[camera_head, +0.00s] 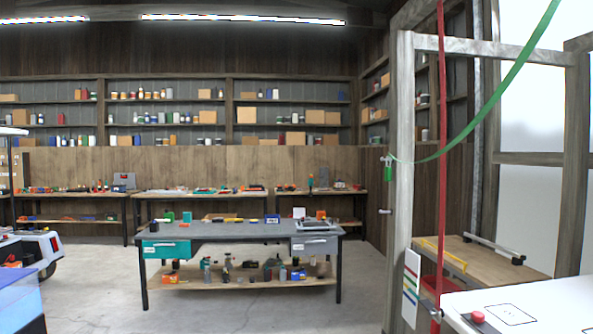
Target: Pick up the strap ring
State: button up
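A green strap (505,80) hangs in a curve from the top right down to a wooden post (402,200). A red strap (442,140) hangs straight down just right of the post. At its low end a small pale metal piece (436,314) shows near the white surface; I cannot tell for sure that it is the strap ring. My gripper is not in view.
A white surface (550,302) with a red knob (477,318) fills the lower right. A wooden bench (500,262) stands behind it. A grey workbench (240,231) stands mid-room, with shelves along the back wall. Open floor (250,305) lies in front of the workbench.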

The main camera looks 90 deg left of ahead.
aim_at(388, 169)
jog(key=u, duration=2)
jog(key=i, duration=0.15)
